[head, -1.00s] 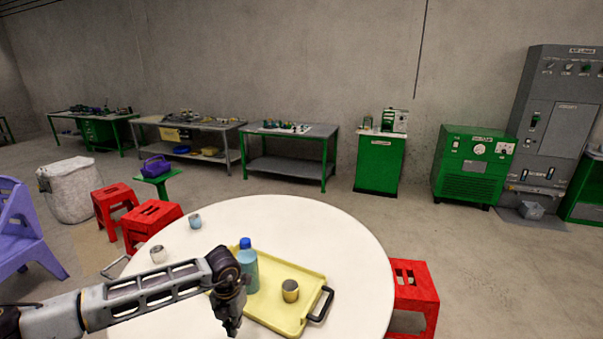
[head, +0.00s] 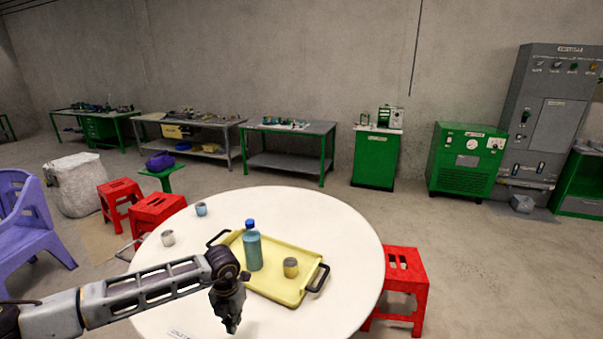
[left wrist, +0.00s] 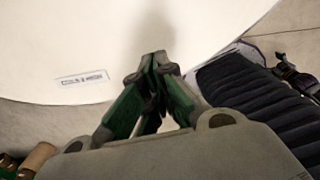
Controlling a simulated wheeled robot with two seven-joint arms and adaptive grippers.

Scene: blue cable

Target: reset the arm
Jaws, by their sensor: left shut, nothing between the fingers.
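My left arm comes in from the left in the head view. Its gripper (head: 230,325) points down over the near part of the round white table (head: 345,225), in front of the yellow tray. In the left wrist view the same gripper (left wrist: 157,60) has its fingertips together with nothing between them, above the bare white tabletop (left wrist: 60,40). A small label (left wrist: 82,79) lies on the table to the left of the fingers. My right gripper is in neither view.
A yellow tray (head: 262,285) with black handles holds a blue bottle (head: 253,250) and a yellow-grey cup (head: 290,268). Two small cups (head: 168,238) (head: 201,209) stand at the table's left. Red stools (head: 404,285) and a purple chair (head: 30,225) surround the table.

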